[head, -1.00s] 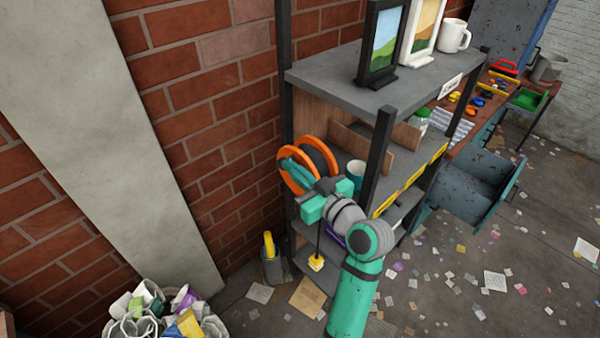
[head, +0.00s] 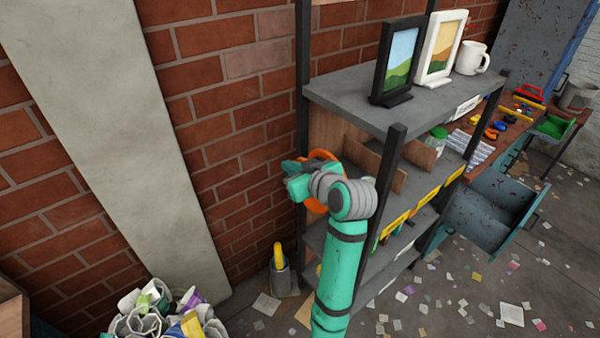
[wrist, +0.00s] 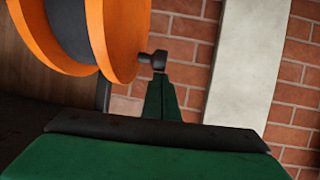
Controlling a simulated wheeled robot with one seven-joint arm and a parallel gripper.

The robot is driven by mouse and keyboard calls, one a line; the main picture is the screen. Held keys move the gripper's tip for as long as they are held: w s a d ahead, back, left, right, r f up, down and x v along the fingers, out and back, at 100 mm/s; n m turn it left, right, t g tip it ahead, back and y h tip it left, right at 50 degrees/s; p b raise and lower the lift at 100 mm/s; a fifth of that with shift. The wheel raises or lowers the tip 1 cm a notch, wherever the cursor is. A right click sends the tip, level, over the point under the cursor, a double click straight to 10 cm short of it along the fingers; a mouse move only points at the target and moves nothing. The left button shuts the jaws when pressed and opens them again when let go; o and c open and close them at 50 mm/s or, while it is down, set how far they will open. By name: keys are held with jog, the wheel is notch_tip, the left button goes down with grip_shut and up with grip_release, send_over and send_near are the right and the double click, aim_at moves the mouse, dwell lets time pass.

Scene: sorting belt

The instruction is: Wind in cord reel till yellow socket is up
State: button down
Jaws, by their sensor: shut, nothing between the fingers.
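The cord reel (head: 318,157) has orange flanges and sits at the near end of the shelf. In the head view my arm hides most of it. In the wrist view the orange reel (wrist: 119,35) fills the upper left, with dark cord wound between its flanges. A small black crank knob (wrist: 152,59) sticks out from its side. My gripper (wrist: 160,76) is shut and empty, its fingertips right at the knob; I cannot tell if they touch. The gripper also shows in the head view (head: 287,180). The yellow socket and hanging cord are largely hidden behind my arm.
The shelf unit (head: 345,98) carries picture frames and a white mug (head: 472,58) on top. A container with a yellow item (head: 279,262) stands on the floor by the brick wall. A heap of cups and scraps (head: 165,315) lies lower left. An open drawer (head: 490,215) juts out at right.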

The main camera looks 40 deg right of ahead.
jog(key=shift+w+a+f, duration=0.1)
jog(key=shift+w+f, duration=0.05)
jog(key=shift+w, duration=0.35)
jog(key=shift+w+a+f, duration=0.1)
jog(key=shift+w+f, duration=0.05)
jog(key=shift+w, duration=0.35)
jog(key=shift+d, duration=0.1)
dwell(0.6)
jog(key=s+a+r, duration=0.1)
jog(key=s+r, duration=0.7)
jog(key=r, duration=0.3)
jog(key=s+f+t, duration=0.1)
jog(key=s+f, duration=0.8)
jog(key=s, duration=0.1)
jog(key=x, duration=1.4)
jog(key=shift+d+r, duration=0.15)
jog(key=shift+d, duration=0.05)
